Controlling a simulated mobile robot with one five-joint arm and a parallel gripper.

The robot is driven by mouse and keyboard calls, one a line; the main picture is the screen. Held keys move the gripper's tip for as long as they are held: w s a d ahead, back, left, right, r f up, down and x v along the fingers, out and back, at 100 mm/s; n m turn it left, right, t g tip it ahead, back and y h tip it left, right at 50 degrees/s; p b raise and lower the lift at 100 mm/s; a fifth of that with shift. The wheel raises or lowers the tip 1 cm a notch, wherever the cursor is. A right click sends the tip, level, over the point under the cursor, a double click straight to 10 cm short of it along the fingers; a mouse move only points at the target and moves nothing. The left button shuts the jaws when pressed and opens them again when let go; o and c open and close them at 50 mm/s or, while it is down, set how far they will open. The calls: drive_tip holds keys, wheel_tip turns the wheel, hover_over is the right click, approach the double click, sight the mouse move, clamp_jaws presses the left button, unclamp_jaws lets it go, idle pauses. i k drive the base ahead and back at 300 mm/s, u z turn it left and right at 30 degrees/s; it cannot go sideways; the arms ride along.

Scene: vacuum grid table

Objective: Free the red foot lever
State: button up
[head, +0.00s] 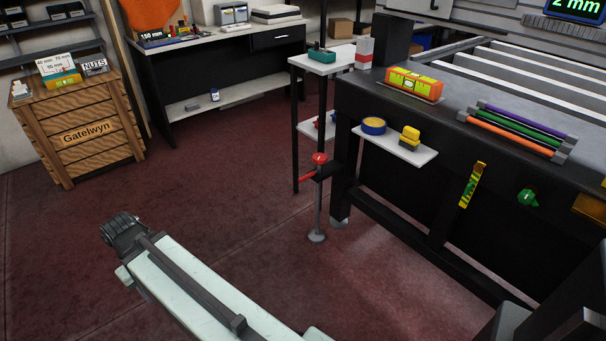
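A red lever (308,178) sticks out to the left from a black bracket on a thin upright post near the table's left leg. A red round knob (319,158) tops this post, and a grey round foot (316,236) stands on the floor below. I cannot tell whether anything catches the lever. My pale arm reaches in from the bottom. My gripper (122,230) is the dark end of it, over bare floor, well left of the lever and apart from it. Its fingers are too dark and small to tell open from shut.
The black grid table (455,150) fills the right side, with a small white shelf (395,144) jutting out. A narrow white side stand (295,130) rises behind the post. A wooden crate (90,130) stands at left. The dark red floor (200,190) between is clear.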

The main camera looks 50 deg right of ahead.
sight(306, 177)
drive_tip(key=z, duration=0.05)
drive_tip(key=i, duration=0.95)
drive_tip(key=u, duration=0.05)
